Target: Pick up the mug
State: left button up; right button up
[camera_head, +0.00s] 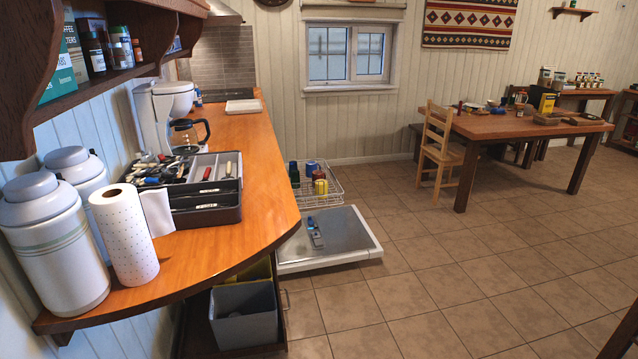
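Several mug-like cups stand in the wire rack (331,194) of the open dishwasher, low beyond the counter. I can make out a blue one (311,167), a yellow one (321,187) and a dark green one (294,172). A dark red one sits behind the yellow one. They are small here, and I cannot tell which of them have handles. The counter's edge hides the left part of the rack. Neither of my grippers is in view.
The wooden counter (262,160) holds a utensil tray (240,212), paper towel roll (124,240), canisters (45,262) and coffee maker (160,115). The lowered dishwasher door (345,240) juts over the floor. A chair (440,150) and table (490,126) stand right; the tiled floor between is clear.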

aim_at(311, 166)
jog(key=z, duration=0.6)
jog(key=i+z, duration=0.35)
jog(key=i, duration=1.1)
jog(key=i+l, duration=0.1)
jog(key=i, duration=4.3)
jog(key=i+u, duration=0.25)
jog(key=u, duration=0.25)
jog(key=i+u, duration=0.25)
jog(key=u, duration=0.25)
jog(key=i+l+u, duration=0.2)
jog(key=u, duration=0.3)
